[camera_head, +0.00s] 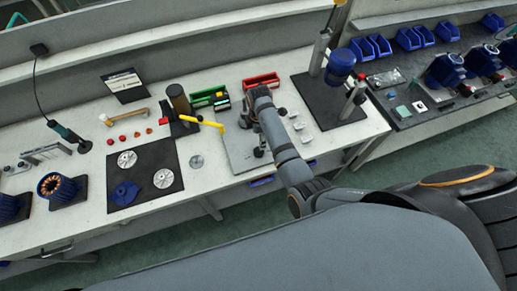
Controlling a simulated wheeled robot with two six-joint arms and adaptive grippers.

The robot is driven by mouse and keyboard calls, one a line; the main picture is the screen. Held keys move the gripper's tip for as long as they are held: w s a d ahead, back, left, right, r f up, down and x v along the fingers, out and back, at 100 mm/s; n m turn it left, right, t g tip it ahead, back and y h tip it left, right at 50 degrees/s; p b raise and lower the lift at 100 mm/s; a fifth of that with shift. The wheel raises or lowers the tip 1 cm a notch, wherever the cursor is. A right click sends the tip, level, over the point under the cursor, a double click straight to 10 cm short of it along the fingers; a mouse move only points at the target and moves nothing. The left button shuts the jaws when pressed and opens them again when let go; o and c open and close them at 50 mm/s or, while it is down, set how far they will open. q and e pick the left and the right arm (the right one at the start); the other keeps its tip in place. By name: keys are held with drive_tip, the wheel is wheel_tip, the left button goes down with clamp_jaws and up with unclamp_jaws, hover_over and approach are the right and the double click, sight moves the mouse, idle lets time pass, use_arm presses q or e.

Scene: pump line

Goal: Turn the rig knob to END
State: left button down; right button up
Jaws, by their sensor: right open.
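My right arm reaches in over the bench, and its dark gripper (257,142) is open, low over a grey plate (236,152) that looks like the rig base. My arm link and wrist cover the right part of this plate. The rig knob cannot be made out clearly, and neither its marks nor its setting can be read. Whether the gripper touches anything is too small to tell. My left gripper is not in view.
Left of the plate stand a dark cylinder (179,99) and a yellow lever (201,121). A red bin (261,81) lies behind. A black mat (146,150) with metal discs is at left. A blue-headed press (341,62) stands at right.

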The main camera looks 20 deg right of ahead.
hover_over(259, 151)
wheel_tip(259, 151, down, 4)
drive_tip(key=shift+f, duration=0.1)
wheel_tip(259, 151, down, 6)
drive_tip(key=b, duration=0.3)
drive_tip(key=shift+w+r, duration=0.1)
drive_tip(key=shift+r, duration=0.1)
drive_tip(key=shift+f+b, duration=0.35)
drive_tip(key=shift+b, duration=0.15)
drive_tip(key=shift+c, duration=0.4)
drive_tip(key=c, duration=1.1)
